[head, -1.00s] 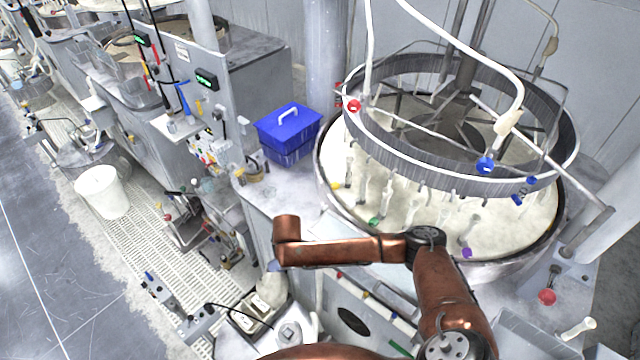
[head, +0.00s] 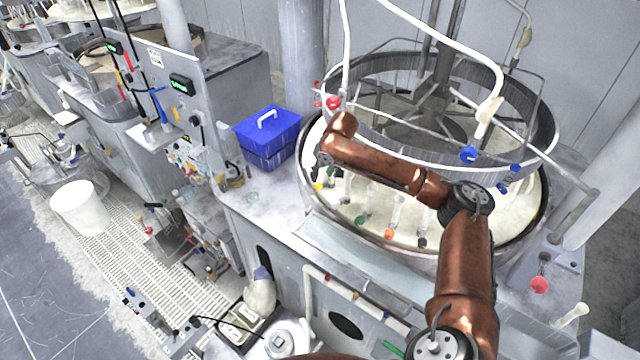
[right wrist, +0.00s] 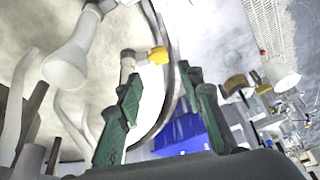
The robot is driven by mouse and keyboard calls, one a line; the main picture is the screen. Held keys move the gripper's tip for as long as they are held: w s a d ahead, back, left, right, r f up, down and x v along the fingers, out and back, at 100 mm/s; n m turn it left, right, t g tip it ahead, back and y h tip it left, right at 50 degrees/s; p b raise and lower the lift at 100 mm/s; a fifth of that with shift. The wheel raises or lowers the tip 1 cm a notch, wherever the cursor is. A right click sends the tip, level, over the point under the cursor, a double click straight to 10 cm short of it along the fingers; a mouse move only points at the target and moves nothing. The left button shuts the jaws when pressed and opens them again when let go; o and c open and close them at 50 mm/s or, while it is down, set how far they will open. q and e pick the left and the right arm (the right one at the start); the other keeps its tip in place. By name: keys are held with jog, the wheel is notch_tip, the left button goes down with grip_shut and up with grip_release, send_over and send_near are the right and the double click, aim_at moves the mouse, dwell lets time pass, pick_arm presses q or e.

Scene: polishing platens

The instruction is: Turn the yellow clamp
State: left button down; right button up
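The yellow clamp (head: 318,186) is small and sits at the left inner edge of the round basin of pale slurry. In the right wrist view the yellow clamp (right wrist: 158,56) is on a pale fitting, just beyond my fingertips and between their lines. My right gripper (head: 323,160) is just above the clamp in the head view, partly hidden by its own arm. In the right wrist view the two green fingers of my right gripper (right wrist: 157,85) stand apart with nothing between them. I see no contact with the clamp. My left gripper is not in view.
The grey ring (head: 450,165) stands above the basin (head: 312,205), close to my arm. Green (head: 360,218) and orange (head: 389,233) clamps sit along the near rim. A blue box (head: 268,138) stands left of the basin. A pale hose (right wrist: 72,62) is near the fingers.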

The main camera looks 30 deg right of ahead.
aim_at(318, 183)
jog(key=p+x, duration=0.1)
jog(key=x, duration=0.6)
jog(key=shift+f, duration=0.1)
jog(key=shift+c, duration=0.2)
grip_shut()
